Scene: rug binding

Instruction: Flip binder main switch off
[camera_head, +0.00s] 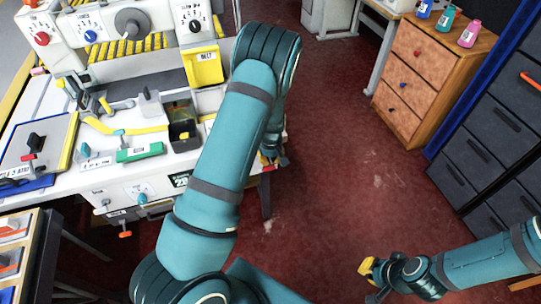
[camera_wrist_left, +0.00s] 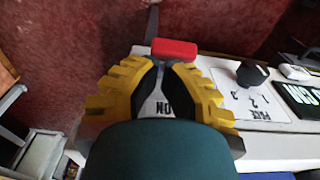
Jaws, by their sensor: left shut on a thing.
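The binder main switch shows in the left wrist view as a red handle (camera_wrist_left: 175,48) at the edge of the machine's white panel, with an "ON" label (camera_wrist_left: 165,108) seen between my fingers. In the head view a small bit of red (camera_head: 267,168) shows at the bench's right end. My left gripper (camera_wrist_left: 163,66) has its yellow fingers closed together at the switch; the exact contact is partly hidden by the fingers. In the head view my left arm covers most of this spot. My right gripper (camera_head: 368,268) is at the lower right over the floor, away from the bench; its jaw opening is unclear.
The white binding machine bench (camera_head: 80,170) fills the left, with a yellow bin (camera_head: 203,66), tools and dials. A black knob (camera_wrist_left: 252,73) with numbers sits beside the switch. A wooden drawer cabinet (camera_head: 432,70) stands at the upper right. Red floor (camera_head: 335,150) is open between.

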